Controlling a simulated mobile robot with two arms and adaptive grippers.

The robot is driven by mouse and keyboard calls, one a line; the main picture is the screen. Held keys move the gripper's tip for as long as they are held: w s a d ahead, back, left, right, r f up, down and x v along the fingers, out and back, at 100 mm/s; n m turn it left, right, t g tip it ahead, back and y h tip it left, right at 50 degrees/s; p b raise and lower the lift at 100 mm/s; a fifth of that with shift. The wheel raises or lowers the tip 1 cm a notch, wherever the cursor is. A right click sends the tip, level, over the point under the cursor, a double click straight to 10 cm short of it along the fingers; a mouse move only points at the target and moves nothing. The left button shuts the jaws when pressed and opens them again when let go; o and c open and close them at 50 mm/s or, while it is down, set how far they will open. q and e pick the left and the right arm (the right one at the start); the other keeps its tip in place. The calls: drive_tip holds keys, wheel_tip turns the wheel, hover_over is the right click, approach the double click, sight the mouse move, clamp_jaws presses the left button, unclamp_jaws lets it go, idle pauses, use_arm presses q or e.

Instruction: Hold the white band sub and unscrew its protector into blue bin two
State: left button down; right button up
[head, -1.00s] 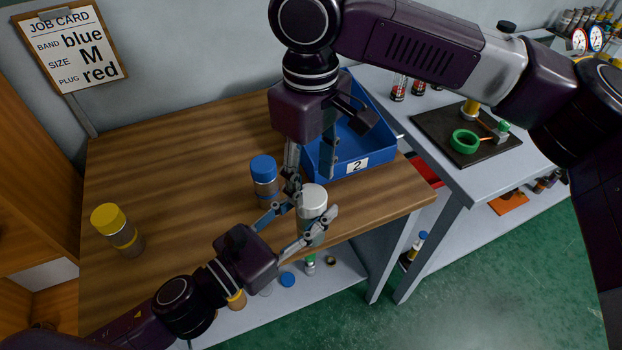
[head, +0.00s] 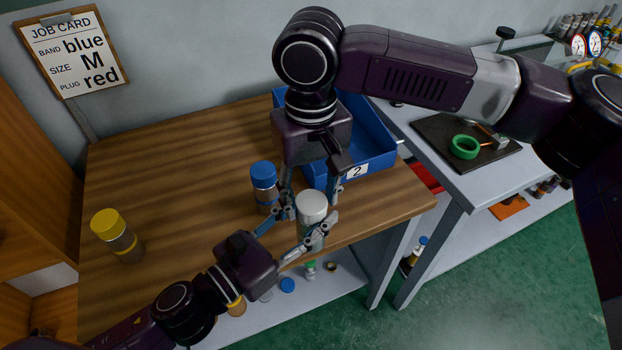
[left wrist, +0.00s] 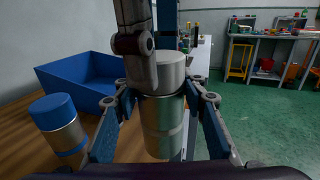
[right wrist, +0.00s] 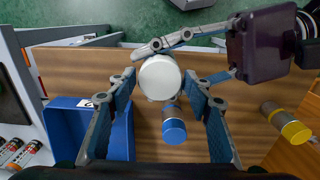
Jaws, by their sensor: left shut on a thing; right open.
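The white band sub is a metal cylinder with a white protector (head: 312,206) on its top end, upright near the table's front edge. My left gripper (head: 296,222) is shut around its body, which shows in the left wrist view (left wrist: 163,124). My right gripper (head: 311,190) points down from above, open, with its fingers on either side of the protector. In the right wrist view the round white cap (right wrist: 160,78) lies between the open fingertips, with a gap on each side. Blue bin two (head: 352,172) stands on the table just behind, its inside partly hidden by my right arm.
A sub with a blue protector (head: 264,178) stands close beside the held one. A sub with a yellow protector (head: 110,226) stands at the table's left. A job card (head: 72,55) hangs on the wall. The wooden table (head: 180,165) is clear between the blue and yellow subs.

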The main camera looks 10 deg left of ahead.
drive_tip(key=shift+f, duration=0.6)
drive_tip(key=c, duration=1)
drive_tip(key=n, duration=0.6)
drive_tip(key=shift+d+n, duration=0.1)
drive_tip(key=shift+n, duration=0.3)
drive_tip(key=o, duration=1.3)
drive_tip(key=shift+r, duration=0.15)
